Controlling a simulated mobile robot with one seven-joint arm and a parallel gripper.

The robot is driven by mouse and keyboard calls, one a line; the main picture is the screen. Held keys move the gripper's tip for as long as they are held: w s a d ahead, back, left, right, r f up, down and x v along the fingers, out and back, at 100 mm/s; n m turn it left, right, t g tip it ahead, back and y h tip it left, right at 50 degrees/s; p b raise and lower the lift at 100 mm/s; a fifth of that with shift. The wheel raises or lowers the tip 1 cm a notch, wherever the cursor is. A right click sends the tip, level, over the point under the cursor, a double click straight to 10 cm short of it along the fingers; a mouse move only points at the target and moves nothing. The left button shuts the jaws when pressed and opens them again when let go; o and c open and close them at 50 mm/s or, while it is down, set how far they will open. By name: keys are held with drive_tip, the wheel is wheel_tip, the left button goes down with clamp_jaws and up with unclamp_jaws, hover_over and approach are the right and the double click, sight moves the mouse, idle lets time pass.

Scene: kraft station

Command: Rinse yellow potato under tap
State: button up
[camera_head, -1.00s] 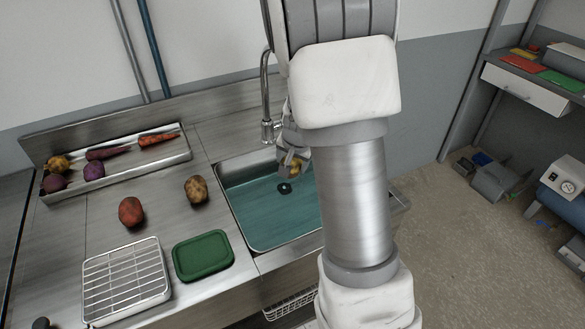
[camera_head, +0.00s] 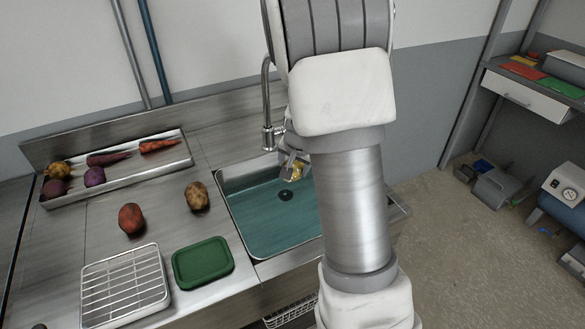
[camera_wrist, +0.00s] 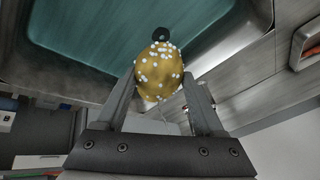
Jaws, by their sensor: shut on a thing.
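The yellow potato (camera_wrist: 158,70) is between the two fingers of my gripper (camera_wrist: 160,92) in the wrist view, with several white dots like droplets on its surface. In the head view, my gripper (camera_head: 293,165) is at the sink, just below and right of the tap (camera_head: 267,130), shut on the potato (camera_head: 297,172). My arm hides part of the gripper and the right side of the sink (camera_head: 240,235). The potato is above the sink's teal floor. Whether water is flowing from the tap is too small to tell.
Left of the sink lie a brown potato (camera_head: 196,197), a red potato (camera_head: 131,218), a green board (camera_head: 203,263) and a white wire rack (camera_head: 125,284). A metal tray (camera_head: 130,175) with several root vegetables stands at the back left.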

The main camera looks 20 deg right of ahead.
drive_tip(key=shift+s+d+b, duration=0.15)
drive_tip(key=shift+d+b, duration=0.15)
drive_tip(key=shift+d, duration=0.15)
drive_tip(key=shift+a, duration=0.1)
drive_tip(key=shift+w+a+p, duration=0.2)
drive_tip(key=shift+a+p, duration=0.15)
drive_tip(key=shift+a, duration=0.1)
drive_tip(key=shift+s+d+b, duration=0.2)
drive_tip(key=shift+d+b, duration=0.25)
drive_tip(key=shift+d, duration=0.1)
drive_tip(key=shift+s, duration=0.1)
drive_tip(key=s+a, duration=0.3)
drive_tip(key=s, duration=0.4)
idle(0.6)
